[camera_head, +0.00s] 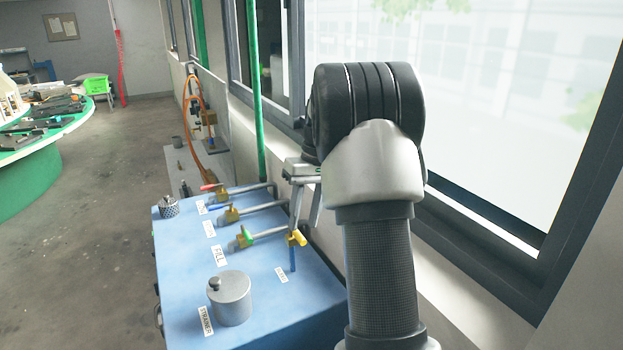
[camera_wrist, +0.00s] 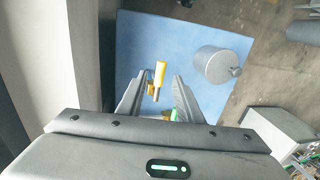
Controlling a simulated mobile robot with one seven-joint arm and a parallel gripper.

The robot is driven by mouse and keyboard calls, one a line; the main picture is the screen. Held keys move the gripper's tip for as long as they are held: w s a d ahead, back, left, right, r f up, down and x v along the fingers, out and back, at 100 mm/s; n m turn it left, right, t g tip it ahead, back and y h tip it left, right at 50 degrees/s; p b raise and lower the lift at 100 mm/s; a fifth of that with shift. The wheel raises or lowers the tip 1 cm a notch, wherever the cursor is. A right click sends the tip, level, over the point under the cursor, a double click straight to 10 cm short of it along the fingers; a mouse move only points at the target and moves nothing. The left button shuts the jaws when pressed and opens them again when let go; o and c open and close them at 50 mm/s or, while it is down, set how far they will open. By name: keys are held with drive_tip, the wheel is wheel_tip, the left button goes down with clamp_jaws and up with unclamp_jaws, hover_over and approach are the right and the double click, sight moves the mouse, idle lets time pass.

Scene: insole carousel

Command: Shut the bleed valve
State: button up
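A small valve with a yellow handle (camera_head: 297,238) stands on a blue pipe on the blue cabinet top (camera_head: 255,300). The small label (camera_head: 281,274) in front of it is hard to read, so I cannot confirm that this is the bleed valve. My gripper (camera_head: 306,222) points down over this valve. In the wrist view the yellow handle (camera_wrist: 160,72) shows in the gap between the two spread fingers (camera_wrist: 157,80), with space on both sides. The gripper is open and holds nothing. I cannot tell how far the fingertips are above the handle.
Valves with green (camera_head: 246,236), blue (camera_head: 215,207) and red (camera_head: 209,187) handles lie close left of my gripper. A metal strainer canister (camera_head: 232,299) stands near the front. The window wall (camera_head: 450,215) is close on the right.

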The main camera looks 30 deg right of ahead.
wheel_tip(320, 180, up, 14)
drive_tip(key=d+p, duration=0.1)
drive_tip(key=d, duration=0.1)
drive_tip(key=shift+d, duration=0.4)
drive_tip(key=s+a+r+t+h, duration=0.15)
drive_tip(key=s+a+r, duration=0.25)
drive_tip(key=s+a, duration=0.4)
drive_tip(key=s+a+f+t, duration=0.2)
drive_tip(key=s+a+f, duration=0.2)
drive_tip(key=s, duration=0.5)
drive_tip(key=s+a+f+t, duration=0.2)
drive_tip(key=s+a+f, duration=0.2)
drive_tip(key=s+a, duration=0.3)
drive_tip(key=shift+s+a+h, duration=0.25)
drive_tip(key=shift+s+h, duration=0.1)
drive_tip(key=shift+s, duration=0.75)
